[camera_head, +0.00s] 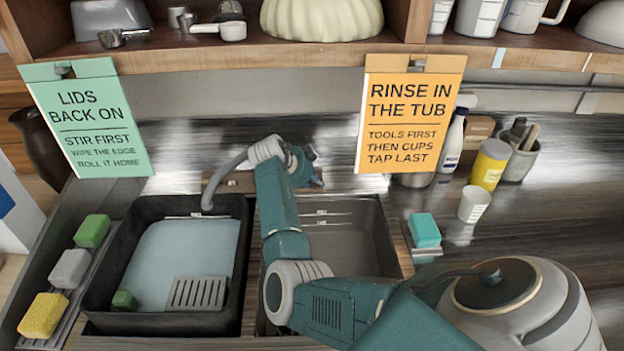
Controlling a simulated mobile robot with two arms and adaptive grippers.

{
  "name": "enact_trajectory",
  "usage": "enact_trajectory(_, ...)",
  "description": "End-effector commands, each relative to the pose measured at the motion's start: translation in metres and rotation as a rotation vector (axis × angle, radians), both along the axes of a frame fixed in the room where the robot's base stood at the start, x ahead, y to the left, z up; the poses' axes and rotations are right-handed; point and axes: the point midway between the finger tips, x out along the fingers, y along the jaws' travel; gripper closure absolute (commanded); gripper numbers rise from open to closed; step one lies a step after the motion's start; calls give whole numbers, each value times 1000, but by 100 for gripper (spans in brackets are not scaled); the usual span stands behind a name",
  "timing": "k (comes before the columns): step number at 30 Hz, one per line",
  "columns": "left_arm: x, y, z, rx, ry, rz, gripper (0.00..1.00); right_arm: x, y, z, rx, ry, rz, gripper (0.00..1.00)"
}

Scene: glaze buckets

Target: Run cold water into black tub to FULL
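The black tub (97,293) sits at the left of the sink and holds pale blue water (185,250). A small white mark (197,215) shows on its back inner wall, above the water; its lettering is too small to read. The grey tap spout (212,190) curves down over the tub's back right part; I cannot make out a stream. My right arm reaches up from the lower right, and its gripper (306,165) is at the tap's base, right of the spout. Its fingers and any tap handle there are too small and dark to separate. My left gripper is out of view.
A grey basin (345,240) lies right of the tub. A green block (124,300) and a slatted grey piece (197,293) are in the tub. Sponges (70,269) line the left. Signs (410,115) hang from the shelf.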

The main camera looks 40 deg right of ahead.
Motion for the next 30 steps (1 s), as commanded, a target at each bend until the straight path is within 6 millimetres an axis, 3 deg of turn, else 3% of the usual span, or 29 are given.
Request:
enact_trajectory(1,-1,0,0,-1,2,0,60,0,0,0,0,0,0,87)
enact_trajectory(3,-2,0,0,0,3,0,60,0,0,0,0,0,0,100)
enact_trajectory(10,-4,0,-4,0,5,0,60,-1,0,-2,-21,18,38,100)
enact_trajectory(21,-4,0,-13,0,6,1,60,0,-2,1,-189,161,338,100)
enact_trajectory(30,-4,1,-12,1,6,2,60,1,-2,2,-199,170,356,100)
